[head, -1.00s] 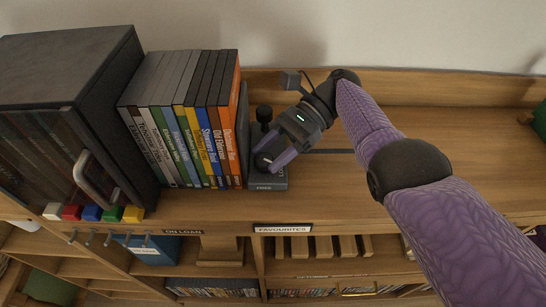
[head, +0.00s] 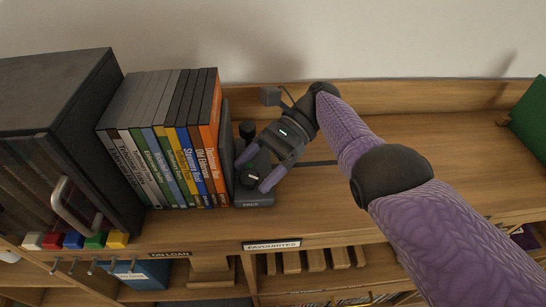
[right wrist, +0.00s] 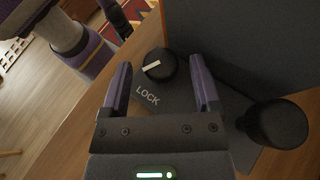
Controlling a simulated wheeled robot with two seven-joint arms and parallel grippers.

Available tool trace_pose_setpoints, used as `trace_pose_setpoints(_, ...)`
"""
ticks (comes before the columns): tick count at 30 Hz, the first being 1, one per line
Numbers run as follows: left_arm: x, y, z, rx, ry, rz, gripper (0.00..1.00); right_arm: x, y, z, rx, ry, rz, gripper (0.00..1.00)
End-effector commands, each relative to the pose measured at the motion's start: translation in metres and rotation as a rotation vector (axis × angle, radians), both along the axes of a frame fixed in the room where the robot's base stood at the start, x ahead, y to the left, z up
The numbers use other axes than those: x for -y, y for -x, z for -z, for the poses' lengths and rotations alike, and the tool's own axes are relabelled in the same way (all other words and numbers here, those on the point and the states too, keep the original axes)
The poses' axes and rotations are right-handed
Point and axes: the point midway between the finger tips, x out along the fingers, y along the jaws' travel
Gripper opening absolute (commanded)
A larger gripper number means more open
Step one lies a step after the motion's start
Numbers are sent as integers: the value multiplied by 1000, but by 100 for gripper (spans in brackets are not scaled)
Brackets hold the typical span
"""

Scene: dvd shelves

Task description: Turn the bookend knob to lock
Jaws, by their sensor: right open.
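The bookend has a dark upright plate (head: 227,150) against the right end of the row of cases and a flat grey base (head: 258,200). The base reads FREE on its front edge in the head view and LOCK in the right wrist view. The round black knob (head: 258,165) sits on the base. In the right wrist view the knob (right wrist: 159,64) has a white pointer line, slanting toward the left. My right gripper (head: 260,168) is open, its purple fingers on either side of the knob; I cannot tell whether they touch it. My left gripper is not in view.
A black post (head: 247,132) stands on the base behind the knob, also in the right wrist view (right wrist: 275,123). Upright cases (head: 165,140) and a dark cabinet (head: 60,110) fill the left. The shelf top (head: 450,150) to the right is mostly clear.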

Motion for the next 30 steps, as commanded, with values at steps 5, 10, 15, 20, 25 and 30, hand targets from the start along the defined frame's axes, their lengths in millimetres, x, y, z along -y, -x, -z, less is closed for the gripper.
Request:
trace_pose_setpoints(5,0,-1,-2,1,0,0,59,0,0,-2,3,-2,5,84)
trace_pose_setpoints(10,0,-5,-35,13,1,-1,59,1,3,-11,3,-3,104,84)
trace_pose_setpoints(15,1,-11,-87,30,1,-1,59,3,7,-15,1,-1,329,84)
trace_pose_setpoints(20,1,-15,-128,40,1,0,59,4,12,-14,-1,-2,598,84)
trace_pose_setpoints(25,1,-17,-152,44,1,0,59,2,18,-8,-3,-3,927,84)
trace_pose_setpoints(30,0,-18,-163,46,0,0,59,31,29,-16,4,3,1066,84)
